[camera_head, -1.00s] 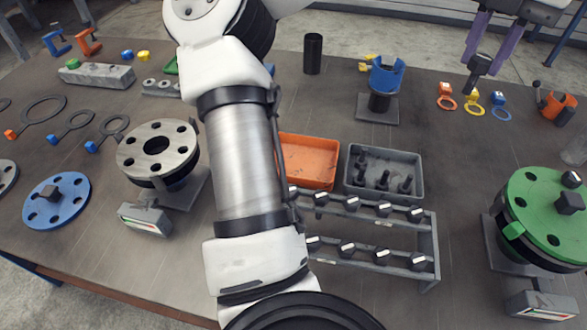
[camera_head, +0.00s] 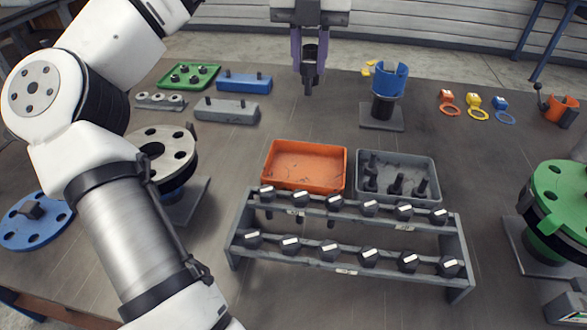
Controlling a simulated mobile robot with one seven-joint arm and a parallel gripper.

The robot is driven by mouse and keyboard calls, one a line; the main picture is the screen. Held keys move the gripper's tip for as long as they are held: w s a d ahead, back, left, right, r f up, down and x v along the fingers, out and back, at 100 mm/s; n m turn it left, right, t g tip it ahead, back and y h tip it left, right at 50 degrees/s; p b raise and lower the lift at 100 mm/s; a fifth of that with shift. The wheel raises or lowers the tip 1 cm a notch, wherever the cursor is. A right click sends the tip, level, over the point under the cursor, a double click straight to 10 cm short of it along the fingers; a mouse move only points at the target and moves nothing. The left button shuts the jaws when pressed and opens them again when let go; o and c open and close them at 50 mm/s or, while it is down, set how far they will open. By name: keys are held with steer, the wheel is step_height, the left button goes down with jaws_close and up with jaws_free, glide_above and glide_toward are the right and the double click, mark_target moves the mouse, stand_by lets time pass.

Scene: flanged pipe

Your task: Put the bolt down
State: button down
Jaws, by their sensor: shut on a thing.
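My gripper (camera_head: 309,68) is at the top centre, with its purple fingers pointing down. It is shut on a dark bolt (camera_head: 308,86), whose shank hangs down below the fingertips. The bolt appears to be held above the far part of the table; its exact height is hard to tell. A black cylinder seen earlier at this spot is now largely covered by the gripper.
An orange tray (camera_head: 270,172) and a grey tray (camera_head: 431,168) holding several bolts stand behind a two-level bolt rack (camera_head: 238,240). A blue cup on a stand (camera_head: 389,82) is right of the gripper. A green tray (camera_head: 166,82) and grey blocks (camera_head: 226,113) lie left.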

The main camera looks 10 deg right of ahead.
mark_target(308, 95)
step_height(308, 95, down, 19)
steer(key=shift+f+p, duration=0.2)
steer(key=shift+p, duration=0.35)
steer(key=shift+f, duration=0.15)
steer(key=c, duration=1.2)
jaws_free()
steer(key=shift+o, duration=0.2)
step_height(308, 95, up, 12)
steer(key=shift+r+b, duration=0.2)
steer(key=shift+b, duration=0.45)
